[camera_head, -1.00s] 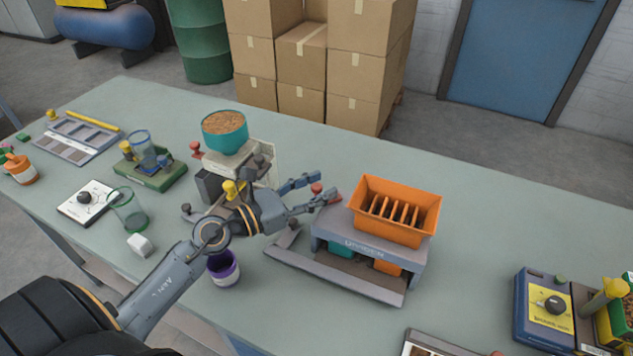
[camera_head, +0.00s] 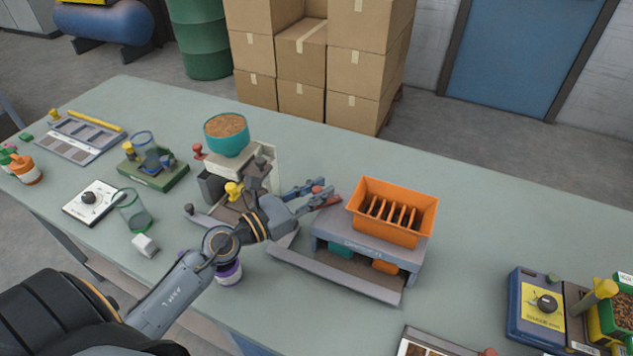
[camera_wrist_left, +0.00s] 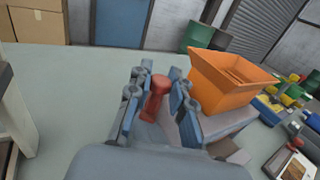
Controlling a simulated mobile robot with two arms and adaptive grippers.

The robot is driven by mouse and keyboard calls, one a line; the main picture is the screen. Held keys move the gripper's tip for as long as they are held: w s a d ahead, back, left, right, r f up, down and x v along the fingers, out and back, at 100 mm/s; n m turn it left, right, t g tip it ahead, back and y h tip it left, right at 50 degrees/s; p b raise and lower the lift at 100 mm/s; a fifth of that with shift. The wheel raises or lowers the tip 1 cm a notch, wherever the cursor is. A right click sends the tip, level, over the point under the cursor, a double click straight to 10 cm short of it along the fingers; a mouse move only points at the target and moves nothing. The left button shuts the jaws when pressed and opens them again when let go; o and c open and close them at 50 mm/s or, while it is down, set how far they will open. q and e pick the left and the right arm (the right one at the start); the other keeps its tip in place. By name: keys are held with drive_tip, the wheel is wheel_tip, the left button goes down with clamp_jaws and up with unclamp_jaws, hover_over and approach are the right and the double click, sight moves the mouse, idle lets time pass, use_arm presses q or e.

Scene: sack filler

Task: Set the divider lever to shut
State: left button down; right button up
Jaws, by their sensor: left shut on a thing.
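The divider (camera_head: 366,247) is a grey stand with an orange slotted hopper (camera_head: 395,213) on top. It stands at the middle right of the table in the head view. Its red-knobbed lever (camera_head: 320,190) is on the left side. My left gripper (camera_head: 327,192) is at that lever, its fingers on either side of the knob. In the left wrist view the red knob (camera_wrist_left: 158,84) stands between the two fingers (camera_wrist_left: 160,92), and the orange hopper (camera_wrist_left: 228,78) is just to the right. The lower part of the lever is hidden. My right gripper is not in view.
A filler with a teal bowl of grain (camera_head: 227,134) stands left of the divider. A purple cup (camera_head: 229,272) is partly behind my left arm. A blue device with a yellow dial plate (camera_head: 541,305) is at the right. The table behind the divider is clear.

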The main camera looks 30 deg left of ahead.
use_arm(q)
drive_tip(key=n+y+p, duration=0.1)
drive_tip(key=y+p, duration=0.1)
drive_tip(key=d+n+t+y+p, duration=0.1)
drive_tip(key=y+p, duration=0.1)
drive_tip(key=p, duration=0.1)
drive_tip(key=n+y+p, duration=0.1)
drive_tip(key=p, duration=0.1)
drive_tip(key=shift+s+d+r+n+t+y, duration=0.3)
drive_tip(key=shift+s+n+y, duration=0.1)
drive_tip(key=shift+d+f+n+y+p, duration=0.1)
drive_tip(key=shift+d+n+y+p, duration=0.1)
drive_tip(key=shift+n+y+p, duration=0.35)
drive_tip(key=shift+d+f+n+y+p, duration=0.1)
drive_tip(key=shift+d+n+y+p, duration=0.15)
drive_tip(key=shift+n+y, duration=0.6)
drive_tip(key=shift+d+f+n+y, duration=0.15)
drive_tip(key=shift+n+y, duration=0.2)
drive_tip(key=shift+y, duration=0.6)
drive_tip(key=shift+d+r+n+y, duration=0.15)
drive_tip(key=shift+n+y, duration=0.2)
drive_tip(key=shift+y, duration=0.6)
drive_tip(key=shift+f+g, duration=0.1)
drive_tip(key=shift+g, duration=0.3)
drive_tip(key=c, duration=1.2)
unclamp_jaws()
drive_tip(key=shift+o, duration=0.2)
drive_tip(key=shift+s, duration=0.1)
